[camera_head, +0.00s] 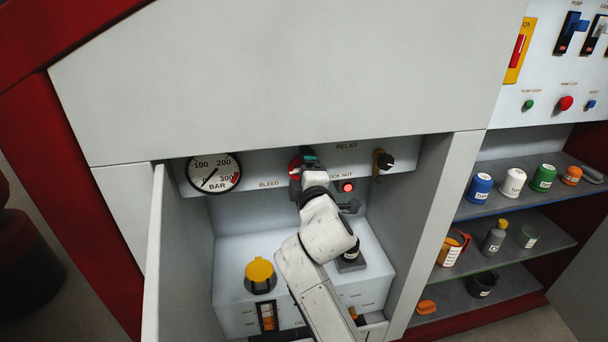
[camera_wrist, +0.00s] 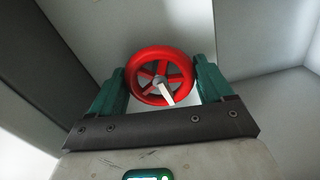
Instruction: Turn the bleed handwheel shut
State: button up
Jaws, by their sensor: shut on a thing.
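The bleed handwheel (camera_wrist: 146,55) is a red spoked wheel with a white pointer at its hub. In the wrist view it sits between the two green fingers of my gripper (camera_wrist: 160,79), which are shut on its rim from both sides. The white pointer slants down to the right. In the head view only a bit of the red wheel (camera_head: 294,168) shows beside my gripper (camera_head: 301,165), right of the BLEED label; my arm hides the rest.
A pressure gauge (camera_head: 214,173) is left of the wheel. A black relief knob (camera_head: 385,161) and a lit red lamp (camera_head: 348,187) are to its right. An open door (camera_head: 150,260) stands at left. A yellow cap (camera_head: 260,271) is below. Shelves with jars are at right.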

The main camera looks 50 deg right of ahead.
jog(key=m, duration=0.1)
jog(key=m+b, duration=0.1)
jog(key=m, duration=0.1)
jog(key=m+b, duration=0.1)
jog(key=shift+f+m, duration=0.25)
jog(key=shift+m, duration=0.05)
jog(key=m+b, duration=0.3)
jog(key=m, duration=0.2)
jog(key=shift+m, duration=0.3)
jog(key=m+b, duration=0.3)
jog(key=m, duration=0.2)
jog(key=shift+m+b, duration=0.95)
jog(key=shift+m, duration=1.05)
jog(key=shift+r, duration=0.1)
jog(key=o, duration=0.9)
jog(key=shift+r, duration=0.1)
jog(key=shift+o, duration=0.2)
jog(key=v, duration=1)
jog(key=shift+s+a, duration=0.3)
